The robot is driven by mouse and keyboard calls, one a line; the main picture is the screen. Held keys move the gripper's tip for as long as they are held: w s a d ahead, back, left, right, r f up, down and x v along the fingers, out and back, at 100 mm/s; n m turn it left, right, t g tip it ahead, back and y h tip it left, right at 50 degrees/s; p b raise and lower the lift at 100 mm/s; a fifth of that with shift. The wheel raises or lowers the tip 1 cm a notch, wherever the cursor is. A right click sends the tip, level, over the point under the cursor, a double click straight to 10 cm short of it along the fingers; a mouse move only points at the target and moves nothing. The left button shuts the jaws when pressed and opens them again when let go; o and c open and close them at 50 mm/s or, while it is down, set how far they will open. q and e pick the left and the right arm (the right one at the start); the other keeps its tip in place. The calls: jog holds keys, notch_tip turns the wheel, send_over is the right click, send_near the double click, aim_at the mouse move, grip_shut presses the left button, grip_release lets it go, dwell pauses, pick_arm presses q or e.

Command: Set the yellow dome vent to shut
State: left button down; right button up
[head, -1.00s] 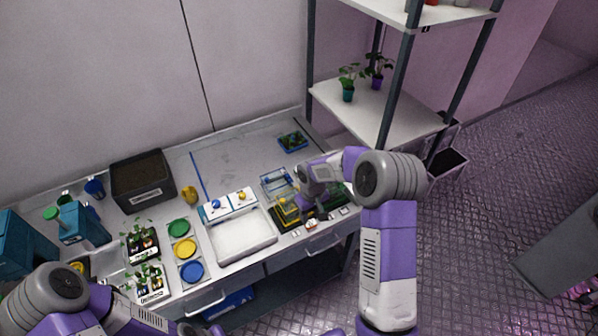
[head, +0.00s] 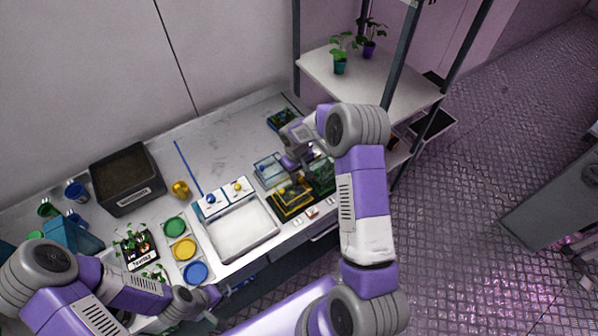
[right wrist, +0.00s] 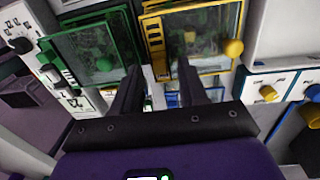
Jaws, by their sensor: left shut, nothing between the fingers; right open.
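The yellow dome (head: 291,198) is a clear box with a yellow frame near the bench's front right. In the right wrist view the yellow dome (right wrist: 205,22) has a round yellow knob (right wrist: 234,48) on its right and a slatted yellow vent (right wrist: 154,34) on its left side. I cannot tell whether the vent is open or shut. My right gripper (head: 293,162) is over the domes, behind the yellow one. In the wrist view its open, empty fingers (right wrist: 160,88) lie just in front of the yellow dome, apart. My left gripper (head: 212,296) is shut and empty near the front edge.
A green dome (right wrist: 97,48) stands beside the yellow one; a blue dome (head: 268,169) is behind it. A white tray (head: 275,236), coloured discs, a soil box (head: 118,172) and potted seedlings lie left. A shelf rack (head: 340,66) stands right.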

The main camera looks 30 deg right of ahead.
jog(key=shift+s+f, duration=0.1)
jog(key=shift+f, duration=0.25)
grip_shut()
